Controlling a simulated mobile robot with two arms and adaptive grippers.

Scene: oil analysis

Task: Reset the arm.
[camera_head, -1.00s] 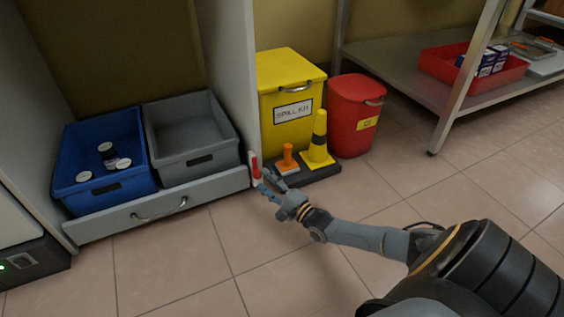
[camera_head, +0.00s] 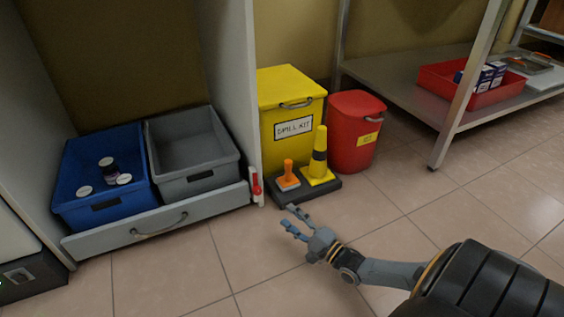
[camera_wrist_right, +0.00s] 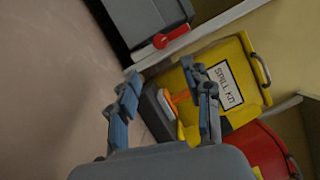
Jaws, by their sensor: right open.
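My right arm reaches in from the lower right in the head view. My left gripper is in neither view.
A blue bin (camera_head: 66,190) with several bottles and an empty grey bin (camera_head: 222,143) sit in the cabinet. A red-and-white item (camera_head: 256,188) is at its corner. Beyond are a yellow spill kit bin (camera_head: 275,97), a red bin (camera_head: 350,151) and a shelf with a red tray (camera_head: 428,79).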

